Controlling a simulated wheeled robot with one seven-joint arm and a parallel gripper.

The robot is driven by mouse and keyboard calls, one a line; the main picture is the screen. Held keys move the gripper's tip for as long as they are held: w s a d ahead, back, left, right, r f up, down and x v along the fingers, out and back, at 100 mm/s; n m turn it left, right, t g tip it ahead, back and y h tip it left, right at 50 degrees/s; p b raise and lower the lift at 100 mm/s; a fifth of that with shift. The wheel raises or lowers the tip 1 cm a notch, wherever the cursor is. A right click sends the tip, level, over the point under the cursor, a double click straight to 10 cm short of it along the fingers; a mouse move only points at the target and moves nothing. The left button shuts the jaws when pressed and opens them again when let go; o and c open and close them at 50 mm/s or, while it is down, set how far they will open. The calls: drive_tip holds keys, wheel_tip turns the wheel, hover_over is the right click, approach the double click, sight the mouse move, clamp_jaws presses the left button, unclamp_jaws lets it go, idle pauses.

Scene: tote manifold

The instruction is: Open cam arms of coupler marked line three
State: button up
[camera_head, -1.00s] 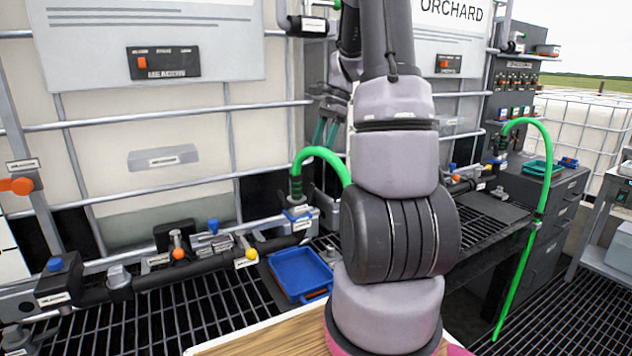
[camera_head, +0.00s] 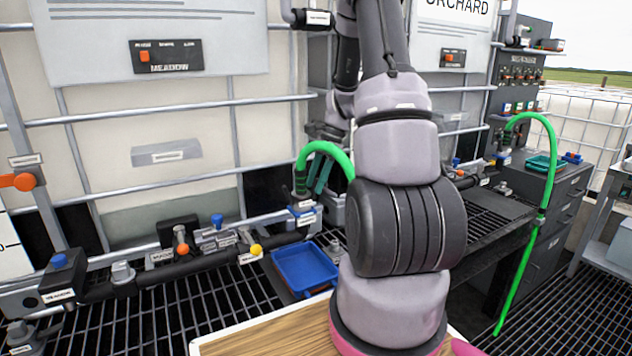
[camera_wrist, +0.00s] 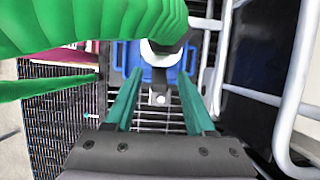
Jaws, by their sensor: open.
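A green hose (camera_head: 325,149) bends down into a dark coupler (camera_head: 300,186) on the manifold, above a small blue and white labelled part. The label is too small to read, so I cannot tell whether this is line three. My gripper (camera_head: 321,178) is low beside the coupler, its teal fingers partly hidden by the hose and my arm. In the wrist view, my gripper (camera_wrist: 158,82) is open. The hose (camera_wrist: 90,25) crosses the top left, and its pale and dark coupler end (camera_wrist: 166,50) lies just beyond the fingertips. I cannot make out the cam arms' position.
A blue tray (camera_head: 305,270) sits on the grating below the coupler. A dark manifold pipe (camera_head: 200,265) with orange, blue and yellow knobs runs left. A second green hose (camera_head: 535,200) hangs at the right. Cage bars (camera_wrist: 290,95) stand close on the wrist view's right.

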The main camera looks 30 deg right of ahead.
sight(314, 194)
clamp_jaws()
drive_tip(key=shift+d+f+y, duration=0.6)
drive_tip(key=shift+y, duration=1.4)
drive_tip(key=shift+d+f+y, duration=0.6)
drive_tip(key=shift+f+y, duration=0.05)
drive_tip(key=shift+y, duration=1.35)
drive_tip(key=shift+d+f+y, duration=0.6)
drive_tip(key=shift+y, duration=1.4)
unclamp_jaws()
